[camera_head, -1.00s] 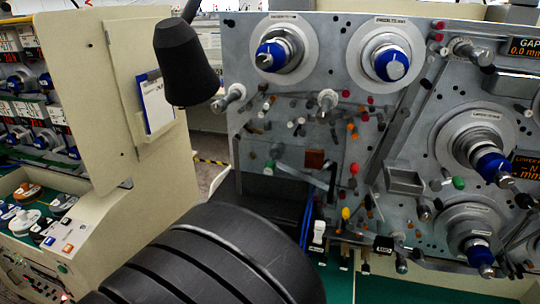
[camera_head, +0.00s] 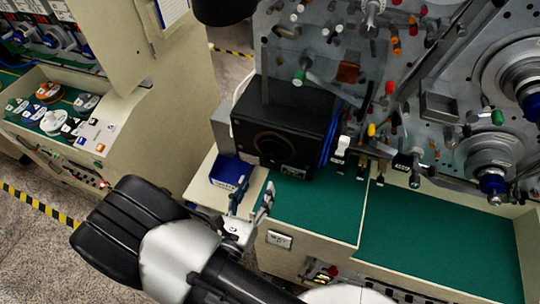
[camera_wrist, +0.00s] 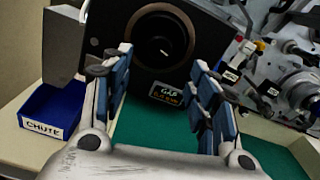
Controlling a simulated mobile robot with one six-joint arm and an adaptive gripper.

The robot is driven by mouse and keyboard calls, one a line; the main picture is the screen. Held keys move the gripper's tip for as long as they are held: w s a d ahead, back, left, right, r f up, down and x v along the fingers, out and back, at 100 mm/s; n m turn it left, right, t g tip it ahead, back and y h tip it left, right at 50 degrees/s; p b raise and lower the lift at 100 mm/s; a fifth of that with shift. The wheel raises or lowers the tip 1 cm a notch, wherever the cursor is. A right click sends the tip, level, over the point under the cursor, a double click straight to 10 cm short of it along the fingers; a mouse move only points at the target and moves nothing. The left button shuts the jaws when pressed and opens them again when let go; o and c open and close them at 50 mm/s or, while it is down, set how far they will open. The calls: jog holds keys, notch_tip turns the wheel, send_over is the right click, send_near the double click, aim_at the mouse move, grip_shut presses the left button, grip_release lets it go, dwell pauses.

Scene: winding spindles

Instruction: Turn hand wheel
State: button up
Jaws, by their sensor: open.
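A round dark wheel (camera_head: 272,146) sits on the front face of a black box (camera_head: 310,110) on the green bench top. My gripper (camera_head: 252,200) is open and empty in front of the box, apart from the wheel. In the wrist view its two blue-padded fingers (camera_wrist: 160,90) stand either side of the space below the wheel.
A blue bin labelled CHUTE (camera_wrist: 48,120) stands left of the box; it also shows in the head view (camera_head: 230,172). A grey machine panel (camera_head: 440,110) with spindles and coloured knobs rises behind and to the right. The green bench (camera_head: 440,230) at right is clear.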

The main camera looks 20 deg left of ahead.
aim_at(269, 159)
jog(key=w, duration=0.7)
jog(key=w+p, duration=0.1)
jog(key=w, duration=0.3)
jog(key=shift+d, duration=0.4)
jog(key=shift+c, duration=0.4)
jog(key=c, duration=1)
